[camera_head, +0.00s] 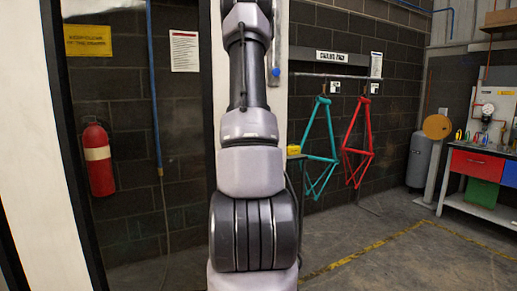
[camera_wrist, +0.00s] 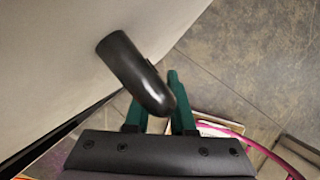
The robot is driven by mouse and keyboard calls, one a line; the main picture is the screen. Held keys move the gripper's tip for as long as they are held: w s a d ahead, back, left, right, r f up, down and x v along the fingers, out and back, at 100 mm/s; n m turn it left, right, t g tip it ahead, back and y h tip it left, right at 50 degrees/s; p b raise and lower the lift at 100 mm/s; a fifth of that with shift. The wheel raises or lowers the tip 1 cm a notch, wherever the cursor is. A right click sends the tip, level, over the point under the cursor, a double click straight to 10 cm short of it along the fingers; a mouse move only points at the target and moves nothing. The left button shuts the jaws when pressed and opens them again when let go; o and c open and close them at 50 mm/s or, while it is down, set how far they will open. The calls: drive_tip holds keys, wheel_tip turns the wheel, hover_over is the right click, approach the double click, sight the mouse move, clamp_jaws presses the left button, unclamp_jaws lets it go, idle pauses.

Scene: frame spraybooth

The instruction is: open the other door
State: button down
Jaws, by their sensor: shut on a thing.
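In the wrist view, a black rounded door handle (camera_wrist: 125,62) stands out from a pale, flat door panel (camera_wrist: 50,65). The dark green fingers of my gripper (camera_wrist: 158,108) are on either side of the handle's lower end and shut on it. In the head view my own arm stands upright across the middle. My gripper and the handle are out of sight there. A pale panel with a dark-framed window (camera_head: 58,130) fills the left of the head view; I cannot tell whether it is the same door.
A red fire extinguisher (camera_head: 98,160) shows at the left. Teal (camera_head: 320,150) and red (camera_head: 357,145) bike frames hang from a rack at the right. A workbench with coloured drawers (camera_head: 478,165) stands at the far right. The grey floor (camera_head: 420,255) at the front right is clear.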

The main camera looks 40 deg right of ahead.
drive_tip(key=shift+w+a, duration=0.1)
drive_tip(key=shift+w, duration=0.1)
drive_tip(key=c, duration=0.8)
unclamp_jaws()
drive_tip(key=shift+o, duration=0.2)
drive_tip(key=shift+r, duration=0.1)
drive_tip(key=w+v, duration=0.1)
drive_tip(key=v, duration=0.9)
drive_tip(key=shift+s+r, duration=0.25)
drive_tip(key=shift+s, duration=0.25)
drive_tip(key=shift+a, duration=0.2)
